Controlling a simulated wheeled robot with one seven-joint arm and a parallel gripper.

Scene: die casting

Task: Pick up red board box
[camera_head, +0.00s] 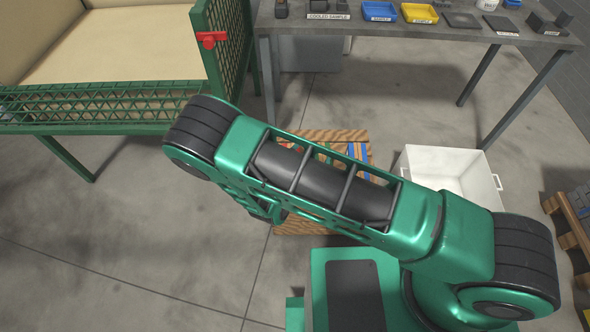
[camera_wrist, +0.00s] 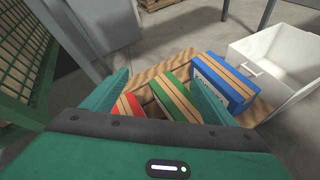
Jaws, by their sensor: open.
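The red board box (camera_wrist: 127,107) has a tan stripe and lies on a wooden pallet (camera_wrist: 182,59), low between my fingers in the wrist view. It is partly hidden by my left finger and my gripper body. My gripper (camera_wrist: 158,80) is open above the boxes, with nothing held between its fingers. A green box (camera_wrist: 176,98) lies right of the red one, partly behind my right finger. In the head view my arm covers most of the pallet (camera_head: 325,135) and hides my fingertips.
A blue box (camera_wrist: 226,83) lies at the pallet's right. A white bin (camera_head: 450,170) stands beyond it. A green mesh-sided table (camera_head: 100,108) is at left, and a grey worktable (camera_head: 400,28) with trays is behind. Bare floor lies at front left.

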